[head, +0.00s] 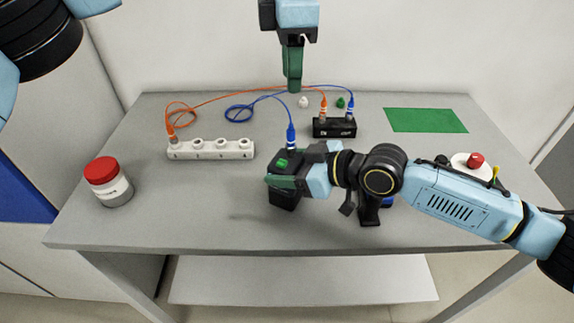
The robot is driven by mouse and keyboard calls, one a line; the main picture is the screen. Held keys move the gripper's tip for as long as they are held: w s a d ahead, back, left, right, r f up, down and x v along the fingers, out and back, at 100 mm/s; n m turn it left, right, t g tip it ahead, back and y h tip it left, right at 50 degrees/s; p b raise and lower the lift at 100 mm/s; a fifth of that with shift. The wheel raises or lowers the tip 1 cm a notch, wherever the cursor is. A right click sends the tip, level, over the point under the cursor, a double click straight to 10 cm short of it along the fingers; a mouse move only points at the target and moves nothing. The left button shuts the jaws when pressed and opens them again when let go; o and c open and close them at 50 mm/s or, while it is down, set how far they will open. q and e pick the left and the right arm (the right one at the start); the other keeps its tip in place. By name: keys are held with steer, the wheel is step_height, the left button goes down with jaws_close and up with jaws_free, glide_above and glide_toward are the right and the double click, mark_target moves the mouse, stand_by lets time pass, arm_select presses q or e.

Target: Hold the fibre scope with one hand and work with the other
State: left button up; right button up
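The fibre scope, a black box (285,201) with a small green screen, is at the middle of the table. My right gripper (283,182) is shut around its upper part and hides some of it. A blue connector (291,137) stands upright at the scope's top end. Its blue cable (240,113) loops back to a black module (334,128), where a blue plug (350,106) and an orange plug (323,107) stand. An orange cable (215,98) runs to the left port of a white strip (210,150). My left gripper (293,82) hangs above the table's back; its finger gap is hidden.
A white and a green cap (304,102) (340,102) lie behind the module. A green mat (426,120) is at back right. A red-lidded jar (108,182) stands at left. A dark stand (370,209) and a red-topped white item (475,160) are partly behind my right arm.

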mark_target(291, 130)
arm_select(q)
steer(key=shift+o, duration=0.4)
arm_select(e)
steer(key=c, duration=0.6)
arm_select(q)
steer(key=f+n+t, duration=0.1)
steer(key=f+n, duration=0.3)
steer(key=n, duration=0.3)
steer(key=f+n+t+y, duration=0.1)
steer(key=f+n, duration=0.4)
steer(key=n, duration=0.2)
steer(key=f+n+t, duration=0.2)
steer(key=f+n, duration=0.3)
steer(key=n, duration=0.2)
steer(key=shift+w+a+f+y, duration=0.2)
steer(key=shift+w+f+y, duration=0.05)
steer(key=shift+w+y, duration=0.15)
steer(key=shift+c, duration=0.4)
jaws_close()
